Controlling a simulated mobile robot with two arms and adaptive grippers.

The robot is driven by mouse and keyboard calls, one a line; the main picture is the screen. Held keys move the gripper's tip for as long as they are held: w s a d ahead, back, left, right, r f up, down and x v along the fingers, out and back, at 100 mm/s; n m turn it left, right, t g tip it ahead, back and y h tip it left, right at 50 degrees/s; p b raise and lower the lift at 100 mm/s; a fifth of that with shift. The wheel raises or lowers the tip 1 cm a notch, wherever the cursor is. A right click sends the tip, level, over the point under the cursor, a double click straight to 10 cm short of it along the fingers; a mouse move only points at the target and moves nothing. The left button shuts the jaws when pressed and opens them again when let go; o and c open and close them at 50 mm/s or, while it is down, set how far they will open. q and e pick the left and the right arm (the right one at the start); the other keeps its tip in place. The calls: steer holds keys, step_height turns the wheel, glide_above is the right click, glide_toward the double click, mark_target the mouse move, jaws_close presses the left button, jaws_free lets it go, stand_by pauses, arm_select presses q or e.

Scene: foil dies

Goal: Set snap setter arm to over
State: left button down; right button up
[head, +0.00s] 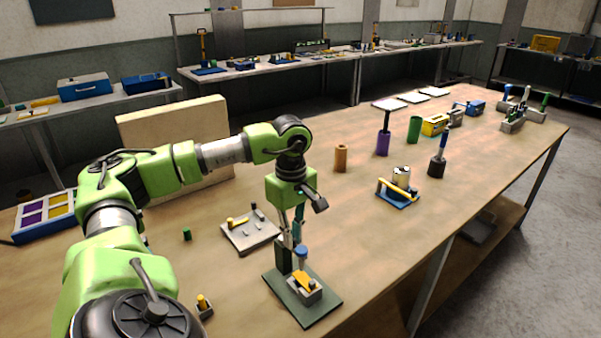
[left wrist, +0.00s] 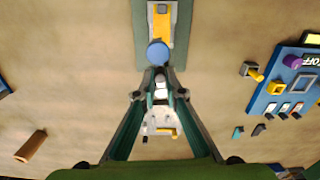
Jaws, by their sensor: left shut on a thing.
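The snap setter stands on a dark green base plate (head: 318,308) at the front of the workbench in the head view. It carries a grey block (head: 311,296) with a yellow strip (head: 301,280), and a blue knob (head: 301,252) rises above them. My left gripper (head: 299,240) points down at the knob and is shut on the setter's arm by the knob. In the left wrist view the blue knob (left wrist: 158,52) sits at the fingertips, with the yellow strip (left wrist: 162,25) beyond it. The fingers partly hide the arm. My right gripper is not in view.
A grey plate (head: 252,240) with small yellow and grey parts lies close behind the setter. A small grey block with a yellow peg (head: 202,303) stands to its left. An orange cylinder (head: 341,158) and a blue-based device (head: 398,200) stand farther back. The bench right of the setter is clear.

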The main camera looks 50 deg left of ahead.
arm_select(q)
steer(key=shift+s+r+m, duration=0.1)
steer(key=shift+s+m, duration=0.05)
steer(key=shift+m, duration=0.35)
steer(key=c, duration=2.1)
jaws_free()
steer(key=shift+s, duration=0.1)
step_height(320, 180, up, 12)
